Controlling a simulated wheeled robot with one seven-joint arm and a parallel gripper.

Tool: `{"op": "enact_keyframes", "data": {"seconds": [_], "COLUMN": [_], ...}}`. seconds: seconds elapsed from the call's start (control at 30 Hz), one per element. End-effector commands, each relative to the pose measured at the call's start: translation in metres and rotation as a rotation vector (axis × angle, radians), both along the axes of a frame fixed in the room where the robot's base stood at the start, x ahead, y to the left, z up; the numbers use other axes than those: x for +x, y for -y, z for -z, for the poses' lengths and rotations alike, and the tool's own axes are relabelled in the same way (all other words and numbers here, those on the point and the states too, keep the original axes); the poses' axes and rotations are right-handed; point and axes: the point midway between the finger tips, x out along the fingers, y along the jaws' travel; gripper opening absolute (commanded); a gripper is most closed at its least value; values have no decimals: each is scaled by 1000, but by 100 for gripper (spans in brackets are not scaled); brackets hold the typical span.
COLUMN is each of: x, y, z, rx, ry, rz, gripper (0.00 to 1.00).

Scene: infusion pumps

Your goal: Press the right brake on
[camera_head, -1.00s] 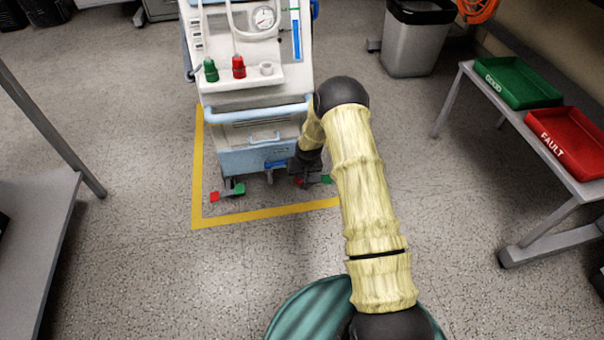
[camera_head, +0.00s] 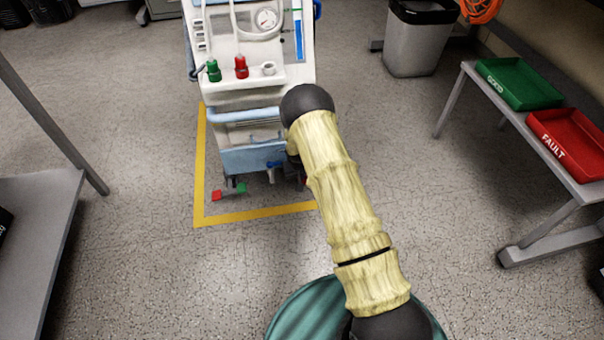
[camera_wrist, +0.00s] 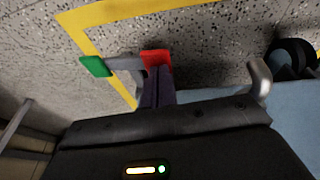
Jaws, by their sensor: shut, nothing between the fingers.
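The pump cart (camera_head: 250,160) stands inside the yellow floor outline. The right brake is mostly hidden behind my arm in the head view. In the wrist view the right brake has a green pad (camera_wrist: 96,66) and a red pad (camera_wrist: 156,58) joined by a grey bar. My gripper (camera_wrist: 156,75) is shut and empty, with its tips at the red pad. I cannot tell whether they touch it.
Yellow tape (camera_head: 260,212) marks the floor around the cart. A side table (camera_head: 545,150) with green and red trays stands at the right, and a grey bench (camera_head: 40,240) at the left. A bin (camera_head: 416,40) stands behind. The floor in front is open.

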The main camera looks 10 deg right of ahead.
Motion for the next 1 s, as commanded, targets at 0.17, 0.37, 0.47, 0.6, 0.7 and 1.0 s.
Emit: {"op": "enact_keyframes", "data": {"seconds": [0.17, 0.37, 0.47, 0.6, 0.7, 1.0], "x": [-1, -1, -1, 0, 0, 0], "y": [-6, -10, -9, -11, -13, -13], "z": [6, 12, 13, 17, 18, 20], "rx": [-87, -190, -212, -209, -209, -208], "ry": [-2, -1, -2, -2, -1, -1], "rz": [-7, -7, 0, 1, 0, 0], "gripper": [0, 0, 0, 0, 0, 0]}}
